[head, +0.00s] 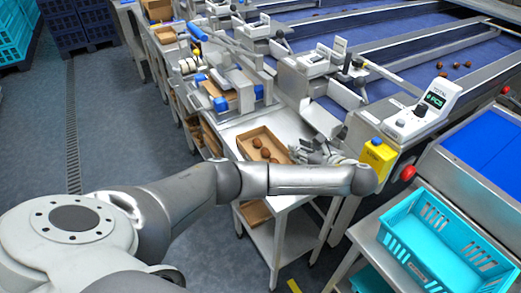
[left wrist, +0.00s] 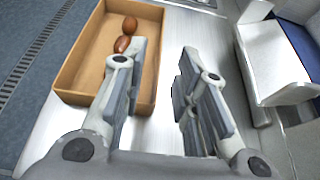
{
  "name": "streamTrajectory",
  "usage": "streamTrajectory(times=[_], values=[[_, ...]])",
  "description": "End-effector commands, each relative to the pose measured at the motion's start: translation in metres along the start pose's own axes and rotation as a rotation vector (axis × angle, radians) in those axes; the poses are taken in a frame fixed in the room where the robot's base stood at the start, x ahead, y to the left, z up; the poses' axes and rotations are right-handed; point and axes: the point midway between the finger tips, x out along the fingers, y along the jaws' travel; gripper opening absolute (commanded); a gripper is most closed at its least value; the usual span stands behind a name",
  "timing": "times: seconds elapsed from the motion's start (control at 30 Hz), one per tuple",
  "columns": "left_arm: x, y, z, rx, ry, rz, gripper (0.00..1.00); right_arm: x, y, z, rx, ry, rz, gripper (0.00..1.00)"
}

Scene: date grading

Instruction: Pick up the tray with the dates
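The tray (head: 262,134) is a shallow brown box on a small metal table, with a few brown dates (head: 265,153) inside. In the left wrist view the tray (left wrist: 84,62) is at the left, with two dates (left wrist: 123,44) showing near its far right part. My left gripper (head: 322,152) is at the tray's right side in the head view. In the left wrist view the left gripper (left wrist: 160,55) is open and empty, with the tray's right wall between its fingers. The left finger hides part of the tray. Contact cannot be told. My right gripper is out of view.
The metal table (head: 233,127) has a lower shelf with another brown box (head: 256,212). A yellow box (head: 378,155) and a scale display (head: 436,98) stand to the right. A turquoise crate (head: 447,243) is at lower right. Grey floor (head: 115,130) is clear at left.

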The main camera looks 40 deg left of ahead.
Motion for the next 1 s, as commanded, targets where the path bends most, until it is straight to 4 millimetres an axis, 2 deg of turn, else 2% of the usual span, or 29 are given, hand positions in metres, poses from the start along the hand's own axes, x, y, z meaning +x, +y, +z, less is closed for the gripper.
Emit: streamTrajectory(times=[0.27,0.33,0.47,0.73,0.83,1.0], values=[[0.029,-0.001,-0.005,-0.002,-0.001,-0.001,0.28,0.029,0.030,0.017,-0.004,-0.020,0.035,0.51],[0.040,0.000,0.000,0.000,-0.001,0.003,0.28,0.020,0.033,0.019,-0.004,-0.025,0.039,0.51],[0.053,-0.001,-0.001,0.000,0.001,0.000,0.28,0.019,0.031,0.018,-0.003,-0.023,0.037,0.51],[0.084,-0.004,-0.009,0.001,0.001,0.001,0.28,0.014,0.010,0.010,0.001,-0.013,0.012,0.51],[0.098,-0.004,-0.009,-0.001,0.000,0.001,0.28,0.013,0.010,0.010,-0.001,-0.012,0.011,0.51],[0.105,-0.004,-0.009,-0.001,0.002,-0.002,0.28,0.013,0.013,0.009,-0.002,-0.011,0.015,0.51]])
